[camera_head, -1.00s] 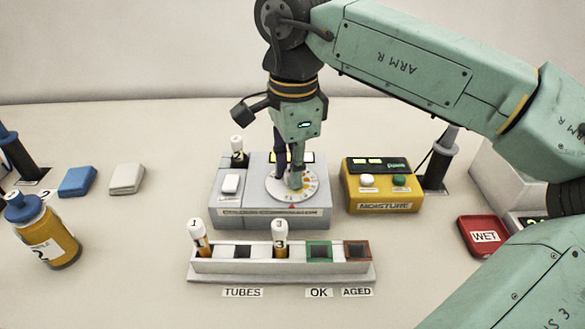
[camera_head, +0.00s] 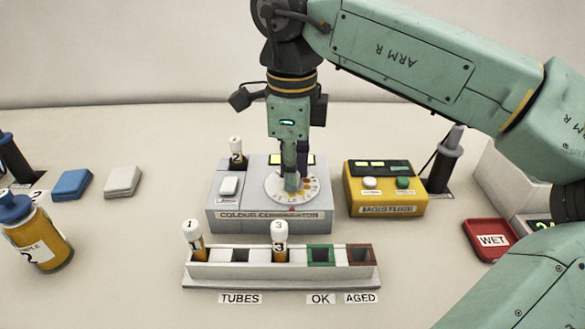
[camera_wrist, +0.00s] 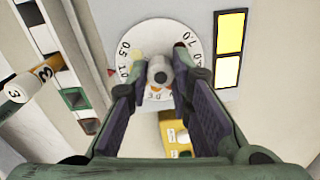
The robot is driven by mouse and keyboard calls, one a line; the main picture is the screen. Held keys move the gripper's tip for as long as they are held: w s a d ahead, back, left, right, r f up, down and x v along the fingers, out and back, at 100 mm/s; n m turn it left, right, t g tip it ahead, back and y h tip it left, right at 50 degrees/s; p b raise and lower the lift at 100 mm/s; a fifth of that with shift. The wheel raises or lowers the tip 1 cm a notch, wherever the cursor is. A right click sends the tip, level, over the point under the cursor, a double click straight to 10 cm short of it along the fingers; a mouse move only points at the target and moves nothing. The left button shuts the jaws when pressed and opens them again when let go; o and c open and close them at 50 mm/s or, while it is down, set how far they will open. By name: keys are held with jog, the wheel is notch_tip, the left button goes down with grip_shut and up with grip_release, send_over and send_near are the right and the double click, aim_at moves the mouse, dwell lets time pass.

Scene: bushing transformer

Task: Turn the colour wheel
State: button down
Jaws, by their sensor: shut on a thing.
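The colour wheel (camera_head: 312,190) is a white dial with numbers and coloured spots, on top of the grey colour comparator (camera_head: 270,215). In the wrist view the dial (camera_wrist: 137,35) shows a grey centre knob (camera_wrist: 160,70). My gripper (camera_head: 293,183) points down over the wheel, and its fingers (camera_wrist: 160,78) are shut on the knob from both sides. Two lit yellow windows (camera_wrist: 229,52) show beside the dial. Tube 2 (camera_head: 237,152) stands upright at the comparator's back left. Part of the dial is hidden behind my fingers.
In front is a tube rack (camera_head: 225,271) with tubes 1 (camera_head: 194,240) and 3 (camera_head: 280,240), plus OK and AGED slots. A yellow moisture meter (camera_head: 385,209) stands to the right, and a red WET tray (camera_head: 487,240) further right. A sample bottle (camera_head: 37,238) stands at left.

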jog(key=c, duration=1.4)
grip_release()
jog(key=shift+c, duration=0.2)
notch_tip(320, 180, up, 12)
jog(key=shift+s, duration=0.15)
jog(key=shift+s, duration=0.1)
